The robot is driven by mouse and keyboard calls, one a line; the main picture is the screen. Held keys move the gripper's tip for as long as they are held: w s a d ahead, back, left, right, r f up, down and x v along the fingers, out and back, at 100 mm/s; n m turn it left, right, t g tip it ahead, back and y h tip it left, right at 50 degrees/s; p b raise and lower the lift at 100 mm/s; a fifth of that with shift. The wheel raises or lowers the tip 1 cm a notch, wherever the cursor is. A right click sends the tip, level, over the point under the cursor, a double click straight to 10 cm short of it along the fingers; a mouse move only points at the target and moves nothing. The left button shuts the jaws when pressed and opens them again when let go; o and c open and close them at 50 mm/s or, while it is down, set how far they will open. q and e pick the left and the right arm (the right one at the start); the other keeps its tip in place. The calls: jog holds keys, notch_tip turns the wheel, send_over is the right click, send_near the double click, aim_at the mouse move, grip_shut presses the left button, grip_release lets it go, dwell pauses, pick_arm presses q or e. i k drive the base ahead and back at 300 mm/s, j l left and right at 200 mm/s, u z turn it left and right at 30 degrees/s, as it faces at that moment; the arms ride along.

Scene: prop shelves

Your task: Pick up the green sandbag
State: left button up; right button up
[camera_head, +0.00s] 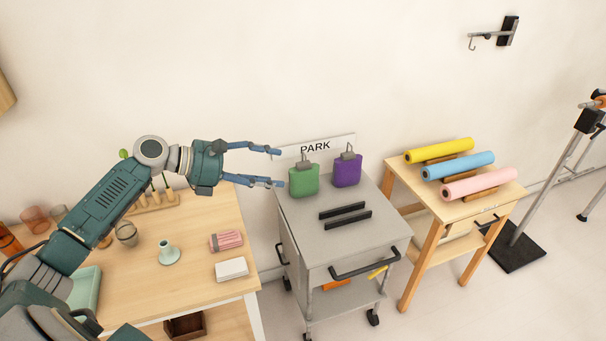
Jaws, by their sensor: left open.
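The green sandbag (304,182) stands upright on the left part of the grey cart top (375,237), with a handle on top. A purple sandbag (347,172) stands just to its right. My left gripper (279,168) is open, its two blue fingers pointing right toward the green sandbag. The fingertips are close to the bag's left side. Nothing is between the fingers. I cannot tell whether the lower fingertip touches the bag. My right gripper is not in view.
A sign reading PARK (315,146) stands behind the bags. Two black bars (346,216) lie on the cart. A wooden table (190,285) with small props is at left. A wooden stand (428,212) with yellow, blue and pink rolls is at right. A black-based stand (515,252) is farther right.

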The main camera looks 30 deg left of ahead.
aim_at(304, 177)
jog(key=i+j, duration=1)
